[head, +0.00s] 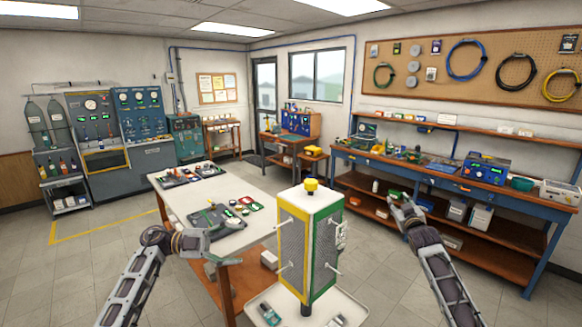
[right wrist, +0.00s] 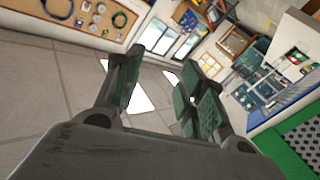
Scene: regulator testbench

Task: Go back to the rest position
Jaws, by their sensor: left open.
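My left gripper (head: 222,232) is at the front edge of the white-topped table (head: 225,246), close to a dark tray with parts (head: 212,218). It appears empty, though its fingers are small in the head view. My right gripper (head: 398,203) is raised on the right side of the head view, in front of the blue workbench. In the right wrist view its two green-padded fingers (right wrist: 160,92) are spread apart with nothing between them. Both forearms reach up from the lower edge of the head view.
A yellow, white and green mesh-sided tower (head: 298,252) stands between my arms on a pale tray (head: 345,308) holding small devices. The long blue workbench (head: 455,186) runs along the right wall. Gas equipment (head: 100,130) stands at the back left. Floor at the left is clear.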

